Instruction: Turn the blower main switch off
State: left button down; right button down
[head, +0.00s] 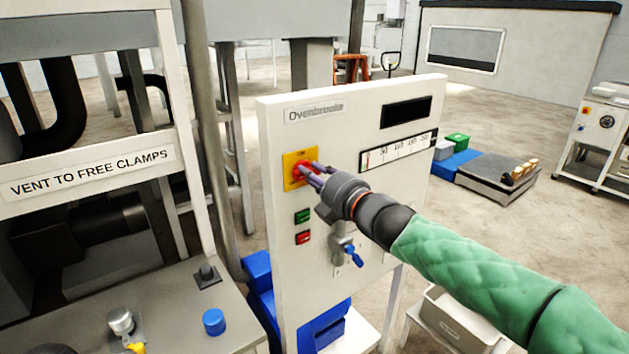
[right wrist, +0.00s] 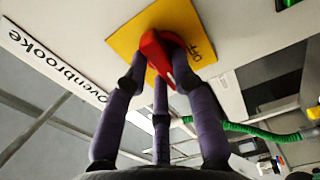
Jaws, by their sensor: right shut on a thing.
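The red rotary switch (head: 302,166) sits on a yellow square plate (head: 289,182) at the upper left of the white Ovenbrooke panel (head: 345,130). My right gripper (head: 311,174) reaches in from the right and is shut on the red switch. In the right wrist view the purple-grey fingers close around the red switch (right wrist: 160,55). The word "off" shows on the yellow plate (right wrist: 128,40), right of the switch. The fingers partly hide the switch, and I cannot tell its exact setting. My left gripper is not in view.
Below the plate are a green button (head: 302,216) and a red button (head: 302,238). A blue-handled valve (head: 353,256) is under my right wrist. A machine frame labelled "VENT TO FREE CLAMPS" (head: 90,173) stands left. A grey bin (head: 455,322) sits low at right.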

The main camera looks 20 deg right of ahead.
dwell(0.4)
jog(key=c, duration=1)
grip_release()
jog(key=shift+a, duration=0.1)
jog(key=shift+s, duration=0.1)
jog(key=v, duration=1.1)
jog(key=shift+s+d, duration=0.2)
jog(key=shift+s, duration=0.15)
jog(key=shift+f, duration=0.1)
